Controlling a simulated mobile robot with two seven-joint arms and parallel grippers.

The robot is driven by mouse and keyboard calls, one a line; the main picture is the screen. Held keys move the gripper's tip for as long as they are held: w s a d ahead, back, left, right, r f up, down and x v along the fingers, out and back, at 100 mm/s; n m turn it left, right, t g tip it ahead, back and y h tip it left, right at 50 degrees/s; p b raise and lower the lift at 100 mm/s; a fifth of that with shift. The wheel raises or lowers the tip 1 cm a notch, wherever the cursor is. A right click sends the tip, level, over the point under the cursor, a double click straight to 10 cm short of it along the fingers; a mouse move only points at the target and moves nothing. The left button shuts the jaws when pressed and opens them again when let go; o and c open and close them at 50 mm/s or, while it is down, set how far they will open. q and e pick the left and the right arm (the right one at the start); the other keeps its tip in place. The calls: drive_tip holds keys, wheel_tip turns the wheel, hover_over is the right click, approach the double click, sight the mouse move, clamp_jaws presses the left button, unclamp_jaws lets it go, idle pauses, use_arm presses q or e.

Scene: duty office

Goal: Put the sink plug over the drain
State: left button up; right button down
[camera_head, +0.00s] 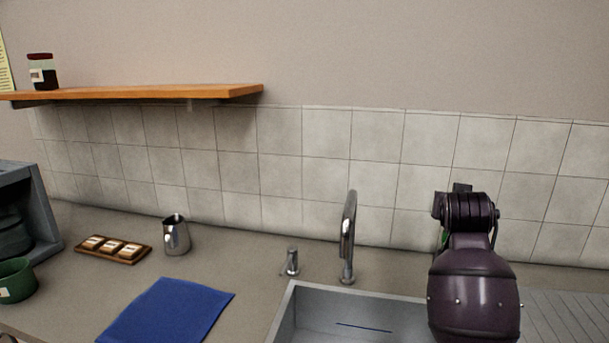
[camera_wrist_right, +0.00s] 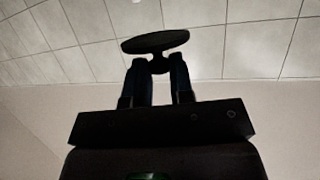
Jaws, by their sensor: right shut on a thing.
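The sink plug (camera_wrist_right: 155,41) is a dark round disc in the right wrist view. My right gripper (camera_wrist_right: 158,65) is shut on the small stem of the plug, with the disc beyond the fingertips. In the head view my right arm hides the gripper and plug. The grey sink (camera_head: 312,300) is at the bottom centre-right of the head view, partly behind that arm. A thin dark line shows on its inner wall. The drain is not visible. My left gripper is in neither view.
A faucet (camera_head: 348,240) and a small metal dispenser (camera_head: 292,262) stand behind the sink. A blue cloth (camera_head: 170,312), a metal pitcher (camera_head: 176,236), a wooden tray (camera_head: 127,260) and a green cup (camera_head: 16,281) are left. A wooden shelf (camera_head: 180,91) carries a jar (camera_head: 43,72).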

drive_tip(key=s+a+f+n+y, duration=0.2)
drive_tip(key=s+a+f, duration=0.3)
drive_tip(key=s+f, duration=0.4)
drive_tip(key=s+a+f+n+t+y, duration=0.1)
drive_tip(key=s+a+f+n+y, duration=0.1)
drive_tip(key=s+a+f, duration=0.4)
drive_tip(key=s+f+y, duration=0.1)
drive_tip(key=s+f, duration=0.1)
drive_tip(key=s, duration=0.3)
drive_tip(key=shift+a+f+n+y, duration=0.2)
drive_tip(key=shift+f+n+y, duration=0.1)
drive_tip(key=shift+f+n, duration=0.1)
